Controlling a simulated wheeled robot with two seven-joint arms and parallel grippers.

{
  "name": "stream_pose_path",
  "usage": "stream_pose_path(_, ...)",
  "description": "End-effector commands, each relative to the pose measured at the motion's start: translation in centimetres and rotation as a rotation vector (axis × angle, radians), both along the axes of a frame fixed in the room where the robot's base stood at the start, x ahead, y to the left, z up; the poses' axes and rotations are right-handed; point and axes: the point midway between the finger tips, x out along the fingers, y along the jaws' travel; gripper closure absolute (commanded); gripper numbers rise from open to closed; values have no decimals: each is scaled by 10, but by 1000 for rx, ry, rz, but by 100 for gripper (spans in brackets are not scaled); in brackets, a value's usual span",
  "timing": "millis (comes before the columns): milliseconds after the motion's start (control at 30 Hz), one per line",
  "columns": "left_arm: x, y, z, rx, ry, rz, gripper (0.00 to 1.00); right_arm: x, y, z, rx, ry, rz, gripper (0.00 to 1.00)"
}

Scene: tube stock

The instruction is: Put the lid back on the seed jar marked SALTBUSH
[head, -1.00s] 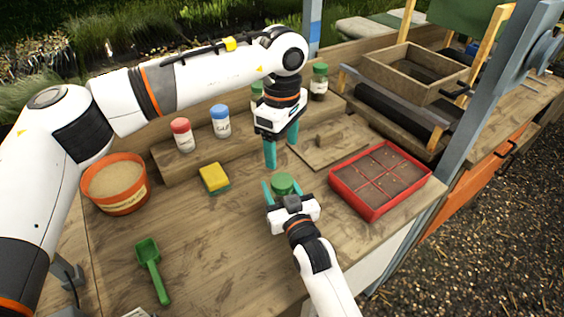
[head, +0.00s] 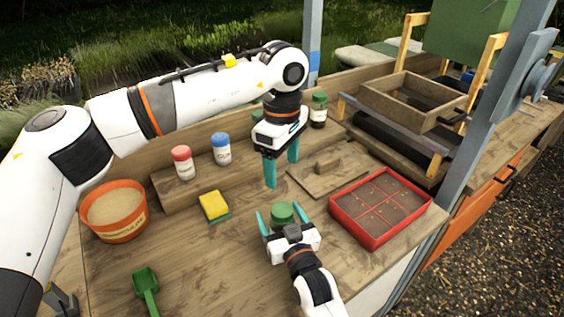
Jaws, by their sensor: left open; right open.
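A green lid (head: 282,210) shows between the open fingers of my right gripper (head: 284,222), near the front of the bench. That gripper hides what is under the lid, so I cannot tell if it lies on the bench or on a jar. My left gripper (head: 281,172) is open, pointing down above the bench behind the lid, with nothing between its fingers. On the back step stand a red-lidded jar (head: 182,162), a blue-lidded jar (head: 221,149) and a green-lidded jar (head: 319,109) with dark contents. Another green top is mostly hidden behind my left gripper. I cannot read SALTBUSH on any label.
A yellow sponge (head: 214,206), an orange pot (head: 117,229) and a green scoop (head: 147,284) are on the left. A wooden board with a handle (head: 327,166) and a red seed tray (head: 346,225) are on the right.

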Motion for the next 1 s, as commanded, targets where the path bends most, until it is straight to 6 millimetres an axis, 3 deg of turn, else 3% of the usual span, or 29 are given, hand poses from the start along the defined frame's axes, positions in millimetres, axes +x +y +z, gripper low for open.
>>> stream_pose_path(167,0,0,-2,0,0,0,30,-18,-7,-2,-1,3,0,22)
stream_pose_path(600,0,0,-11,0,0,0,30,-98,-37,-2,-1,3,0,22)
stream_pose_path(767,0,0,-12,0,0,0,30,-110,-42,-1,-2,2,1,22)
stream_pose_path(1000,0,0,-11,0,0,0,30,-112,-43,0,-1,1,0,22)
